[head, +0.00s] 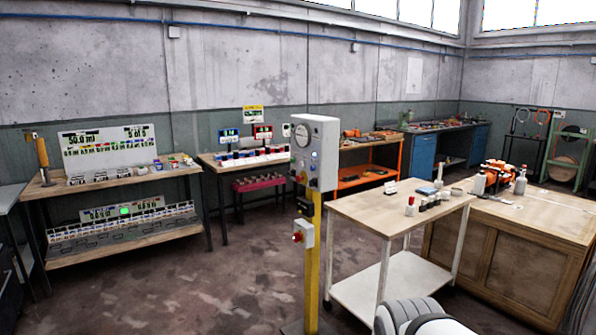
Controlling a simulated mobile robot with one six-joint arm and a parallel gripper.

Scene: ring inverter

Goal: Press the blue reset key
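A grey control box (315,152) stands upright on a yellow post (313,265) in the middle of the head view. Its front has a round gauge (302,135) at the upper left and small round fittings below it. One small fitting (314,155) looks pale blue-white, but it is too small to tell whether it is the blue reset key. A smaller box with a red button (298,236) is fixed lower on the post. My gripper is not in view; only a white and grey part of my own arm shows at the bottom right.
A cream-topped trolley (380,212) stands right of the post with small bottles on it. A wooden cabinet (510,240) is at the right. Shelved benches line the left wall, one with a wooden top (100,184). The floor left of the post is clear.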

